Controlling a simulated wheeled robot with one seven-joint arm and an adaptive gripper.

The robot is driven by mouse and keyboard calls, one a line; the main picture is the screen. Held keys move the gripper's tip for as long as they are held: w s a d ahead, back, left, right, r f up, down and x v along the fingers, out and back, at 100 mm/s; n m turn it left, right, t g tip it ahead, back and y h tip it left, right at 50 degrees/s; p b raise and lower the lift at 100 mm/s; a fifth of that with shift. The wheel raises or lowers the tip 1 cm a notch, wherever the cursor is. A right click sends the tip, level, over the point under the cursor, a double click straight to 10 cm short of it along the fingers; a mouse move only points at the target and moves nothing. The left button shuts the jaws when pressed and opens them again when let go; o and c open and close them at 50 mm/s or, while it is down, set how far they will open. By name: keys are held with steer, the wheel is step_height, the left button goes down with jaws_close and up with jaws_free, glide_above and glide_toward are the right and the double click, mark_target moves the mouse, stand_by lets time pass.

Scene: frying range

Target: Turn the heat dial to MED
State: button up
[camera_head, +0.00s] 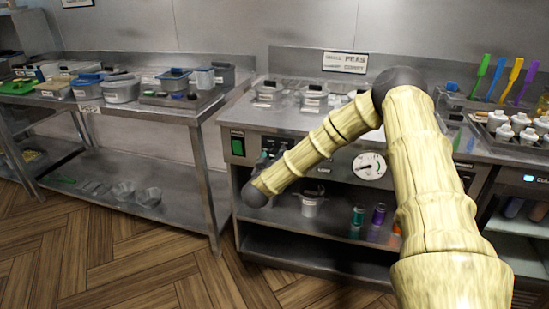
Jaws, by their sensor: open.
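The fryer counter's steel front panel (301,148) faces me, with a green switch (238,143) at its left and a white round gauge (369,166) with a dark needle at its right. My pale banded arm crosses in front of this panel, and its dark wrist joint hangs low at the left. My gripper (264,158) shows only as small dark and teal parts beyond the wrist, close to the panel; it is open, with nothing seen in it.
Lidded fryer pots (313,97) stand on the counter. A steel side table (132,106) at left holds several tubs. A shelf below the panel carries a white pot (311,205) and small coloured containers (379,214). Colourful spatulas (515,75) stand at right. The wooden floor (110,255) at front left is clear.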

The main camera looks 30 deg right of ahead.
steer(key=c, duration=1)
steer(key=shift+m, duration=0.3)
steer(key=m, duration=0.2)
steer(key=shift+m, duration=0.4)
steer(key=shift+s+f+m+h+b, duration=0.15)
steer(key=shift+m+b, duration=2.4)
steer(key=shift+m, duration=2.6)
steer(key=shift+f+m+h+b, duration=0.2)
steer(key=shift+m+b, duration=2.3)
steer(key=shift+m, duration=2.65)
